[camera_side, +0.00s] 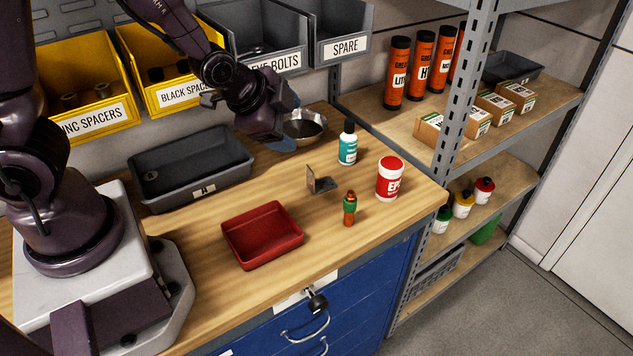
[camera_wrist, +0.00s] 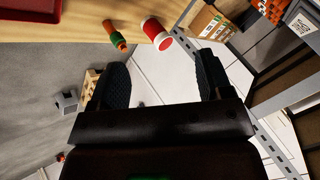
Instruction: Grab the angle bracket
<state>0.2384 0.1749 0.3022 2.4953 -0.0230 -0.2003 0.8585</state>
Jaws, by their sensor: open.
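The angle bracket (camera_side: 320,183) is a small grey metal L-shape on the wooden bench, with one leg flat and one upright. It stands clear of its neighbours in the side view. I cannot make it out in the wrist view. My gripper (camera_side: 288,122) is over the back of the bench, up and left of the bracket and apart from it. Its dark fingers, also in the wrist view (camera_wrist: 161,68), are spread wide with nothing held between them.
A metal bowl (camera_side: 304,129) is beside my gripper. A teal bottle (camera_side: 347,149), a red-and-white tub (camera_side: 389,180) and an orange-green bottle (camera_side: 349,208) stand near the bracket. A red tray (camera_side: 230,242) and a grey tray (camera_side: 146,197) are left. A shelf (camera_side: 398,128) stands right.

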